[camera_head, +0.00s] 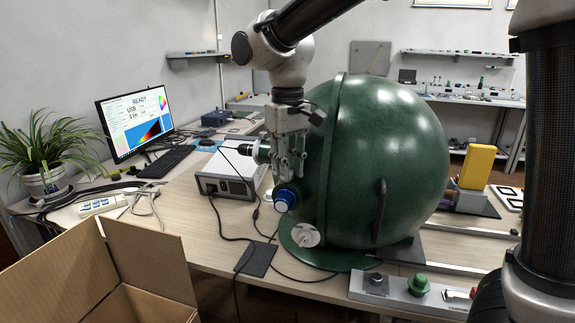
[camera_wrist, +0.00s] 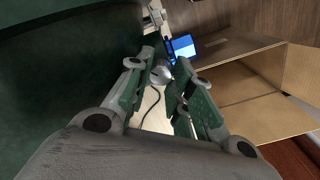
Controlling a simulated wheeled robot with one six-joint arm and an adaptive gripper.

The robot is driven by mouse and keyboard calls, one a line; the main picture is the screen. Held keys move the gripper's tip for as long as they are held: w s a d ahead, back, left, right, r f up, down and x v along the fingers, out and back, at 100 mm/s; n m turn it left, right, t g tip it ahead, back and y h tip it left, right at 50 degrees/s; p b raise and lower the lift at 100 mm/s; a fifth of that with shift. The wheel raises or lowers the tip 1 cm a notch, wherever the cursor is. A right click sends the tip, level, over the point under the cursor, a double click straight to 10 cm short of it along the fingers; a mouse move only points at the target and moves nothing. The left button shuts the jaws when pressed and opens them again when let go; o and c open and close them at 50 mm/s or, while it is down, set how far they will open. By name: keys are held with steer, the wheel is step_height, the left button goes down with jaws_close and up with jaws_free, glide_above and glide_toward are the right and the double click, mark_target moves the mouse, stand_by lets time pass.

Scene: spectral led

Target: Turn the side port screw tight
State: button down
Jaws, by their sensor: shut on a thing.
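My gripper (camera_head: 290,170) points down at the left side of the large green sphere (camera_head: 385,150). Its fingertips are just above a blue round cap (camera_head: 285,200) on the sphere's side. In the wrist view, the fingers of my gripper (camera_wrist: 166,72) are close together around a small grey rounded piece (camera_wrist: 162,74), which looks like the side port screw. The fingers hide much of it, and its thread cannot be seen. A blue face (camera_wrist: 183,47) shows just beyond the fingertips. In the head view the screw is hidden by the fingers.
An open cardboard box (camera_head: 105,270) stands at the front left. A grey instrument box (camera_head: 228,172) with black cables sits left of the sphere. A monitor (camera_head: 135,122) and keyboard (camera_head: 167,162) are farther left. A metal strip with a green knob (camera_head: 418,284) lies at the front right.

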steer(key=shift+r, duration=0.1)
stand_by(0.5)
steer(key=c, duration=1.3)
jaws_free()
steer(key=shift+o, duration=0.2)
step_height(320, 180, up, 8)
steer(key=shift+f, duration=0.1)
